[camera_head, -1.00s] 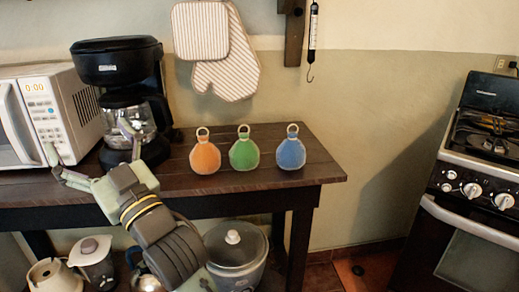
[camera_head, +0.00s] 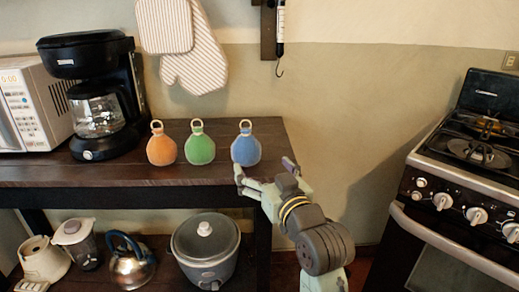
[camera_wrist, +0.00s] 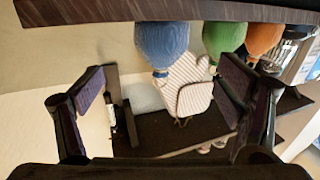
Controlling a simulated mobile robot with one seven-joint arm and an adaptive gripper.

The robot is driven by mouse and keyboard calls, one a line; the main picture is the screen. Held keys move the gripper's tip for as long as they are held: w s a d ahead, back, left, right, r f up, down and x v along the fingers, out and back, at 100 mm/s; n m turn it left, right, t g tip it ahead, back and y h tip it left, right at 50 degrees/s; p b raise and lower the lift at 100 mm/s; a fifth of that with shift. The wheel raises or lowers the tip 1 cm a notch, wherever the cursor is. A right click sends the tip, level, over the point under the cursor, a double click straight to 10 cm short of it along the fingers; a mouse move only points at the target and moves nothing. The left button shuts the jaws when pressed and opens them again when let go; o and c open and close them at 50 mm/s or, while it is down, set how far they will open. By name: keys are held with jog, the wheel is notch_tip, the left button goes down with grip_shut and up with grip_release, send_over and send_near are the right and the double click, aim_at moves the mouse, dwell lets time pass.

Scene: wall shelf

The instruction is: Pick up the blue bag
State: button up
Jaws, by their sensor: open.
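The blue bag (camera_head: 246,150) is a small round pouch with a pale ring on top. It stands upright at the right end of the dark wooden table. My gripper (camera_head: 264,172) is open and empty at the table's right front edge, just in front and to the right of the bag. In the wrist view the scene is upside down. There the blue bag (camera_wrist: 163,44) is at the top centre, beyond my open fingers (camera_wrist: 160,85) and apart from them.
A green bag (camera_head: 200,149) and an orange bag (camera_head: 161,149) stand in a row left of the blue one. A coffee maker (camera_head: 92,88) and microwave (camera_head: 30,105) are further left. A stove (camera_head: 462,175) stands at the right. Striped oven mitts (camera_head: 195,65) hang behind.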

aim_at(250, 153)
jog(key=p+x, duration=0.1)
jog(key=x, duration=0.3)
jog(key=p+x, duration=0.1)
jog(key=x, duration=0.4)
jog(key=shift+w+a, duration=0.2)
jog(key=shift+a, duration=0.1)
jog(key=shift+w+a+f+p, duration=0.1)
jog(key=shift+w+a+p, duration=0.15)
jog(key=shift+w, duration=0.3)
jog(key=shift+c, duration=0.4)
jog(key=c, duration=1.4)
jog(key=shift+c, duration=0.2)
